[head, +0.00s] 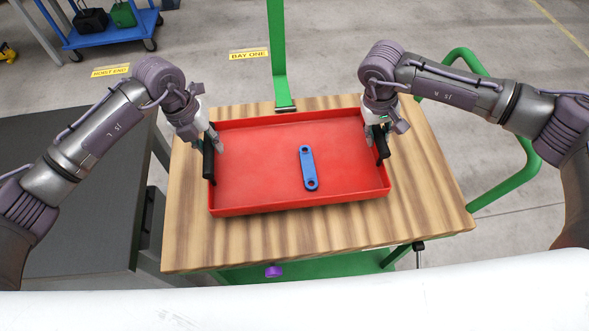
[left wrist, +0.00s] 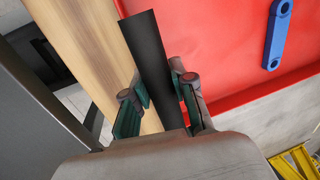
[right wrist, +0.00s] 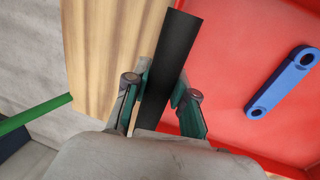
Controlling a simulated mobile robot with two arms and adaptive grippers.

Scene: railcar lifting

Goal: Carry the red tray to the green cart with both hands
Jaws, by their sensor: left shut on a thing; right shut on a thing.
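The red tray (head: 255,170) is over the wooden top of the green cart (head: 430,205), roughly level and inside its edges. I cannot tell whether it rests on the wood or hangs just above it. My left gripper (head: 212,143) is shut on the tray's left black handle (left wrist: 152,65). My right gripper (head: 377,138) is shut on its right black handle (right wrist: 172,60). A blue link-shaped part with a hole at each end (head: 308,168) lies in the tray, right of its middle; it also shows in both wrist views.
A dark grey table (head: 75,190) stands to the left of the cart. The cart's green upright (head: 278,50) rises behind the tray and a green rail (head: 505,190) curves at the right. A blue trolley (head: 110,35) stands at the back left. Bare wood surrounds the tray.

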